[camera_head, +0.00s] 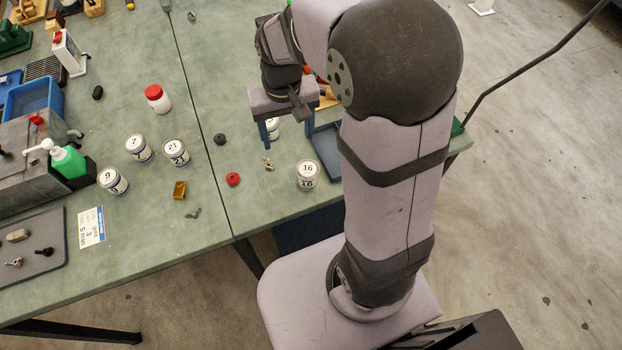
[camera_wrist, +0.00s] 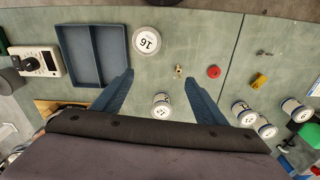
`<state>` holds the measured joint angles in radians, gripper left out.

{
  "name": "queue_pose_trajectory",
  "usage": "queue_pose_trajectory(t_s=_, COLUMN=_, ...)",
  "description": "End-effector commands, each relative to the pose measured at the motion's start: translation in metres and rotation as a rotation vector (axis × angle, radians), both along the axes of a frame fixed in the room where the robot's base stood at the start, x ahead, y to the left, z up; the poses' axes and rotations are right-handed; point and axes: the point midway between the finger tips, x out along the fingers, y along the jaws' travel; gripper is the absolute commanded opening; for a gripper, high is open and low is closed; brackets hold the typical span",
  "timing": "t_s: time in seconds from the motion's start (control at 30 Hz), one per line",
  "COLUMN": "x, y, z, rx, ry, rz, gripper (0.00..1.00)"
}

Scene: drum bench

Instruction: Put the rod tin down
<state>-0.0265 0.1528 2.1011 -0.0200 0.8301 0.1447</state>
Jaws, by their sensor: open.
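My gripper (camera_head: 288,141) is open over the bench, and its two blue fingers also show in the wrist view (camera_wrist: 159,78). A white tin (camera_head: 273,127) stands between or just behind the fingers, mostly hidden in the head view. The wrist view shows this tin (camera_wrist: 162,106) between the fingers, with a gap on each side. Its number is too small to read surely. Other numbered tins stand upright: 16 (camera_head: 307,175), 7 (camera_head: 138,148), 21 (camera_head: 176,152) and 9 (camera_head: 113,181). I cannot tell by label which is the rod tin.
A shallow blue-grey tray (camera_wrist: 95,55) lies beside the fingers, with a meter (camera_wrist: 35,62) beyond it. A red disc (camera_head: 233,179), a small brass part (camera_head: 268,164) and a yellow block (camera_head: 180,190) lie nearby. A red-capped jar (camera_head: 157,98) stands further left.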

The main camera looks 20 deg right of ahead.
Motion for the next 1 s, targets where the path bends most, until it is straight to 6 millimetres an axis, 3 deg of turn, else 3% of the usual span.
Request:
queue_pose_trajectory(t_s=0.03, x=-0.023, y=-0.002, z=-0.003, rx=0.001, ry=0.009, rz=0.014, gripper=0.66)
queue_pose_trajectory(t_s=0.2, x=-0.084, y=-0.005, z=-0.017, rx=0.005, ry=0.036, rz=0.065, gripper=0.66)
queue_pose_trajectory(t_s=0.4, x=-0.124, y=-0.006, z=-0.028, rx=0.008, ry=0.054, rz=0.097, gripper=0.66)
queue_pose_trajectory(t_s=1.0, x=-0.131, y=-0.006, z=-0.031, rx=0.009, ry=0.058, rz=0.103, gripper=0.64)
